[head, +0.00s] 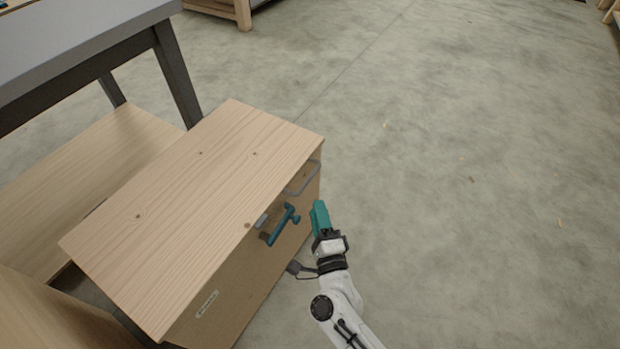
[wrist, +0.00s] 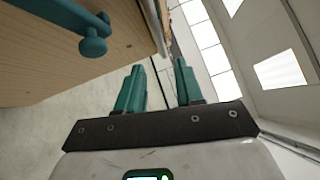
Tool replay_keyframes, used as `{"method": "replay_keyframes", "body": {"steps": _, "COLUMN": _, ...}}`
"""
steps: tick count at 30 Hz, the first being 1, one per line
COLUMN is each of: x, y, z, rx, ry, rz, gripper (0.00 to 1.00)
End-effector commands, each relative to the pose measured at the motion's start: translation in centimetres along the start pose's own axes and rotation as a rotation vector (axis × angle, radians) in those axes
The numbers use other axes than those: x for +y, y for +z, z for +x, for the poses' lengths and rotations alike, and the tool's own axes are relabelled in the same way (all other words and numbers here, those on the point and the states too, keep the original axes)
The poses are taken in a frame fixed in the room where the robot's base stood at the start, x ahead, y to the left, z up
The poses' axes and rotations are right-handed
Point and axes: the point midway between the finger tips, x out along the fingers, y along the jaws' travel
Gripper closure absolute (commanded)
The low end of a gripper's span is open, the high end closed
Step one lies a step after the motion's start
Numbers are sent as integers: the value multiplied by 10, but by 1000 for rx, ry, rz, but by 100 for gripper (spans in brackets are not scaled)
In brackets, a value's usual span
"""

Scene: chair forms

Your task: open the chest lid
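The wooden chest has a flat, light lid (head: 200,200) that lies closed on its body (head: 235,290) in the head view. A teal handle (head: 281,225) sits on the chest's front near the lid's edge. It also shows large at the upper left of the wrist view (wrist: 75,22). My gripper (head: 319,207) is in front of the chest, to the right of the handle and apart from it. In the wrist view its two teal fingers (wrist: 158,72) stand apart with nothing between them. A grey wire loop (head: 303,180) shows by the lid's front right corner.
A grey table (head: 75,45) with dark legs stands behind the chest on the left. Pale wooden boards (head: 85,185) lie beside and below it. The concrete floor (head: 470,170) to the right is wide and clear.

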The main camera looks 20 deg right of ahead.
Motion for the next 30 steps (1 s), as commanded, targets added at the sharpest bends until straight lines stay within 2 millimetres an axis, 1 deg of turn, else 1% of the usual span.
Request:
{"method": "replay_keyframes", "body": {"steps": 9, "x": -1, "y": 0, "z": 55, "rx": -1, "ry": -4, "rz": -3, "gripper": 64}}
{"method": "replay_keyframes", "body": {"steps": 15, "x": -1, "y": 0, "z": 85, "rx": -1, "ry": -2, "rz": -4, "gripper": 64}}
{"method": "replay_keyframes", "body": {"steps": 18, "x": -1, "y": 0, "z": 94, "rx": -2, "ry": -1, "rz": -3, "gripper": 64}}
{"method": "replay_keyframes", "body": {"steps": 21, "x": -1, "y": 0, "z": 99, "rx": -3, "ry": -1, "rz": -4, "gripper": 64}}
{"method": "replay_keyframes", "body": {"steps": 30, "x": -2, "y": 0, "z": 101, "rx": -3, "ry": 0, "rz": -4, "gripper": 64}}
